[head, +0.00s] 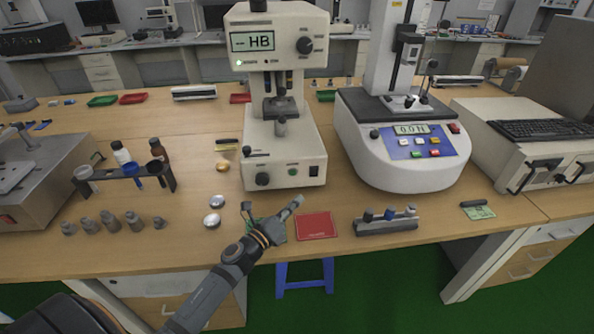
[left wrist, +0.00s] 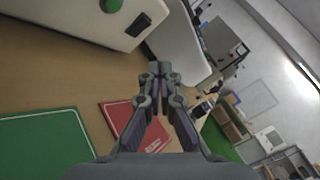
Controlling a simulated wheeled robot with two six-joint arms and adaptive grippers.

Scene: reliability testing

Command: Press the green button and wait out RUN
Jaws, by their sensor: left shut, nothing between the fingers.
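The white hardness tester (head: 284,140) stands at the middle of the bench. Its display (head: 254,42) reads "-- HB", and a small green light glows below it. The green button (head: 292,172) is on its lower front, between a black knob and a black switch. The button also shows at the top edge of the left wrist view (left wrist: 113,5). My left gripper (head: 297,202) is shut and empty, above the bench in front of the tester, below and apart from the button. In the left wrist view its fingers (left wrist: 159,70) meet at the tips. My right gripper is not visible.
A green mat (head: 270,230) and red mat (head: 316,226) lie beneath my left gripper. A force tester (head: 402,165) reading "0.0 N" stands right of the hardness tester. A rack of bottles (head: 124,174), metal weights and a block holder (head: 386,226) stand nearby.

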